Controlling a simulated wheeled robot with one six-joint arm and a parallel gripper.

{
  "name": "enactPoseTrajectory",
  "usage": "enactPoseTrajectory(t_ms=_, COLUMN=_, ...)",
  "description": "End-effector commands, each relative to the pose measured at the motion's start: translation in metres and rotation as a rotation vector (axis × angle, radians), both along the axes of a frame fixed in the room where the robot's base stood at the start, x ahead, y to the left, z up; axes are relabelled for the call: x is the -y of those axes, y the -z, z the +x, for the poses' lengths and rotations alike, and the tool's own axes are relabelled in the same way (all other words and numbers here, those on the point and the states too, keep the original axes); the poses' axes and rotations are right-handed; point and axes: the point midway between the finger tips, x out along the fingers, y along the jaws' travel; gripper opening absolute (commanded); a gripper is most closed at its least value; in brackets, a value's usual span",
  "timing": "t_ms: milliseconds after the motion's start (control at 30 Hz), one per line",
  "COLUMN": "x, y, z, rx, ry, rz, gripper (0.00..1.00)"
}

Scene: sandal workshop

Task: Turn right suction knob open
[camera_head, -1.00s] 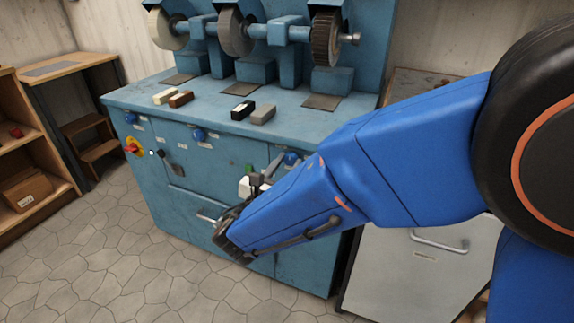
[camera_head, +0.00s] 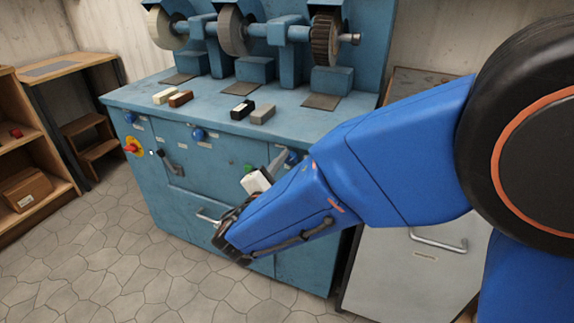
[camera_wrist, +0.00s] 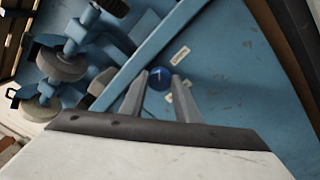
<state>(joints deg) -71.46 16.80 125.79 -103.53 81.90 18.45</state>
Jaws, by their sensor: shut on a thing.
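The right suction knob (camera_head: 292,158) is a round blue knob high on the front of the blue grinding machine, at its right end. In the wrist view the knob (camera_wrist: 160,79) sits between the two grey fingertips of my gripper (camera_wrist: 160,76). A pale mark shows on its face. My gripper (camera_head: 281,160) is shut on it, with one finger on each side. In the head view my blue forearm comes from the right and hides part of the gripper and the panel below.
Two more blue knobs, the middle one (camera_head: 198,134) and the left one (camera_head: 130,117), are on the same front. A red and yellow switch (camera_head: 132,147) is at far left. Bars lie on the bench top (camera_head: 215,110). A grey cabinet (camera_head: 400,270) stands right.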

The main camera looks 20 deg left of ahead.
Motion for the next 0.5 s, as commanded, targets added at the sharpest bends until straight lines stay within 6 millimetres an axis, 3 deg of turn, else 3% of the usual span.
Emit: enactPoseTrajectory(t_ms=500, x=-0.0002, y=0.0023, z=-0.0003, rx=0.036, ry=0.0, rz=0.475, gripper=0.07)
